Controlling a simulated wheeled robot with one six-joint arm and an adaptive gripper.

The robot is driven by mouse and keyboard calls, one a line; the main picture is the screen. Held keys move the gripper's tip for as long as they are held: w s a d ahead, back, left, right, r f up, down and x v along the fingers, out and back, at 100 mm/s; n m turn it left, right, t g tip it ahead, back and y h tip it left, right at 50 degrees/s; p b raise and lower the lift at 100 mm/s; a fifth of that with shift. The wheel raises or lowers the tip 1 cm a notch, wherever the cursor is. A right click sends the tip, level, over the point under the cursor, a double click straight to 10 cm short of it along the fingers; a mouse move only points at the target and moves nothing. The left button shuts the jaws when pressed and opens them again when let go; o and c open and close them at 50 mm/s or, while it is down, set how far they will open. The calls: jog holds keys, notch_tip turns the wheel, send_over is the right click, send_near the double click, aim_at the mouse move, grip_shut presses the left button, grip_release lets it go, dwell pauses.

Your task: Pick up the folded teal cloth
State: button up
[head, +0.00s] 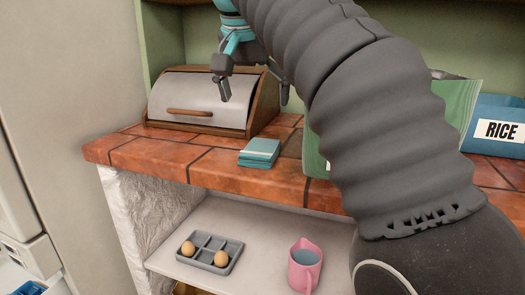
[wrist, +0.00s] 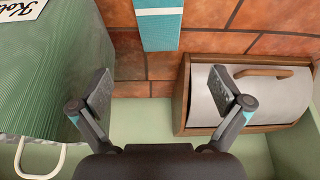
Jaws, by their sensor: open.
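The folded teal cloth (head: 259,153) lies flat on the tiled counter, near its front edge and to the right of the bread box. It has a pale stripe. In the wrist view the cloth (wrist: 158,25) is at the top middle, partly cut off by the frame edge. My gripper (head: 254,92) is above the counter in the head view, in front of the bread box and higher than the cloth. In the wrist view my gripper (wrist: 162,92) is open, with nothing between its fingers, and apart from the cloth.
A bread box (head: 205,100) stands at the back left. A green bag (head: 315,150) stands right of the cloth, partly behind my arm. A blue rice box (head: 497,125) is at far right. Below, a shelf holds a grey egg tray (head: 222,258) and a pink jug (head: 303,268).

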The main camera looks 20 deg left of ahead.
jog(key=b, duration=0.2)
send_over(260, 147)
jog(key=s, duration=0.2)
notch_tip(260, 147, down, 6)
jog(key=shift+w+r, duration=0.1)
jog(key=shift+w, duration=0.05)
jog(key=shift+s+b+x, duration=0.15)
jog(key=shift+b+x, duration=0.3)
jog(key=shift+x, duration=0.85)
jog(key=shift+s+b+x, duration=0.1)
jog(key=shift+b+x, duration=0.3)
jog(key=shift+x, duration=0.9)
jog(key=c, duration=1.1)
